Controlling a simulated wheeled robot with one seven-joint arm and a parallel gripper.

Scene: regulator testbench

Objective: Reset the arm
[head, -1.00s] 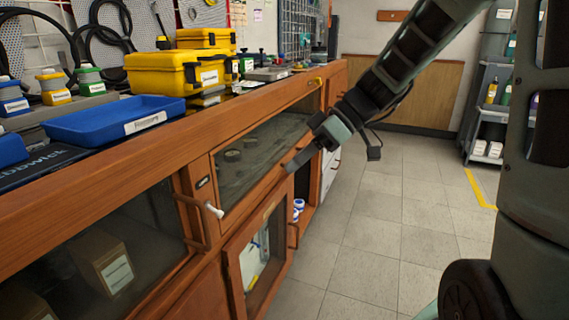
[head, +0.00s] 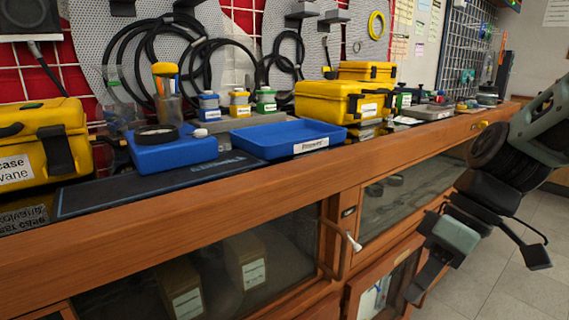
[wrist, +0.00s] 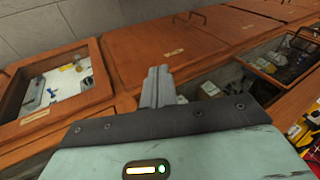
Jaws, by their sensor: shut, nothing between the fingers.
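My gripper (head: 415,292) is at the right of the head view, pointing down in front of the wooden bench's lower cabinets. In the wrist view its two grey fingers (wrist: 157,86) lie together, with nothing seen between them. The forearm above it is bent and runs off the right edge of the picture. The gripper seems apart from the bench, though it covers part of the cabinet front behind it.
The wooden bench (head: 230,205) runs along the left, with a glass-fronted drawer (head: 230,265) and a handle standing out. A blue tray (head: 287,138), yellow cases (head: 340,100) and small bottles stand on top. Free floor (head: 490,285) lies at the right.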

